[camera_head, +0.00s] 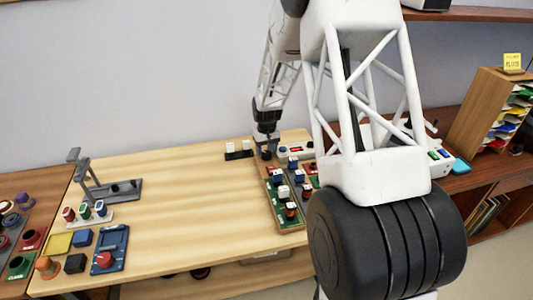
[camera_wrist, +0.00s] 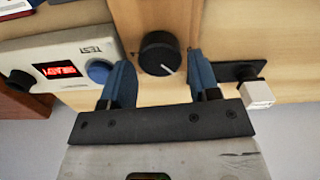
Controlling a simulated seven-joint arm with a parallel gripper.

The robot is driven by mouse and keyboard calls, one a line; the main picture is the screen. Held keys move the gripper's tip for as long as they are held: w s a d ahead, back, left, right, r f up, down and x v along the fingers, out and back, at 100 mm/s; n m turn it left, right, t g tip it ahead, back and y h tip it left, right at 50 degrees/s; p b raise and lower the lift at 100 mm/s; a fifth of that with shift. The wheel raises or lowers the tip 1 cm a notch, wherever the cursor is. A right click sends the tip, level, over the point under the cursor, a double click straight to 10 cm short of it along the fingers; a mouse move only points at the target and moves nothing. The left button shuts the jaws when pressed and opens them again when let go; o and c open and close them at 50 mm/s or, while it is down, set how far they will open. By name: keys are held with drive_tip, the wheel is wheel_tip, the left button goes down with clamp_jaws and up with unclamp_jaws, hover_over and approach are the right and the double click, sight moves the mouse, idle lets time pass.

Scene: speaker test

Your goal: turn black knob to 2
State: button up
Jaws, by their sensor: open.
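The black knob (camera_wrist: 158,52) is round, with a white pointer line toward the lower right in the wrist view. It sits on a wooden panel (camera_wrist: 128,14). No numbers can be read around it. My gripper (camera_wrist: 160,64) is open, with one blue finger on the left of the knob and one on the right. The fingers look close to its sides; I cannot tell whether they touch it. In the head view my gripper (camera_head: 266,143) points down at the back end of a wooden-edged tray (camera_head: 261,200), and the knob is hard to make out there.
A white TEST box (camera_wrist: 60,50) with a red display and blue button is close left of the knob in the wrist view. A black plate with a white switch (camera_wrist: 257,94) is close right. In the head view, the wooden table (camera_head: 190,205) has free room left of the tray.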

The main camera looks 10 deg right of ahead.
drive_tip(key=shift+f, duration=1.05)
drive_tip(key=c, duration=0.7)
drive_tip(key=shift+o, duration=0.2)
drive_tip(key=shift+m, duration=0.4)
drive_tip(key=m, duration=0.3)
drive_tip(key=shift+m, duration=2)
